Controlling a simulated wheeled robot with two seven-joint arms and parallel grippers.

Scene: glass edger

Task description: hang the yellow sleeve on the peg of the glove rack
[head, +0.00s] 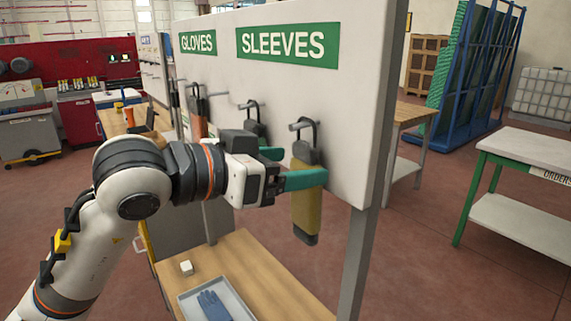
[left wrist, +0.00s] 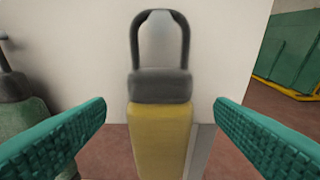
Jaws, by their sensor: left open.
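The yellow sleeve (head: 306,212), with a dark cuff and black loop, hangs upright against the white glove rack (head: 358,110) below the SLEEVES sign. Its loop is at the peg (head: 296,127) and appears to hang over it. My left gripper (head: 304,167) is open at the sleeve's upper part, one teal finger passing in front of it. In the left wrist view the sleeve (left wrist: 160,130) stands between the two spread fingers, with a gap on each side. My right gripper is not in view.
A green item (head: 254,126) and an orange item (head: 196,112) hang farther left on the rack. Below, a wooden table (head: 262,268) holds a grey tray (head: 186,304) with a blue glove (head: 213,305) and a small white block (head: 186,268). A white-topped table (head: 530,147) stands right.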

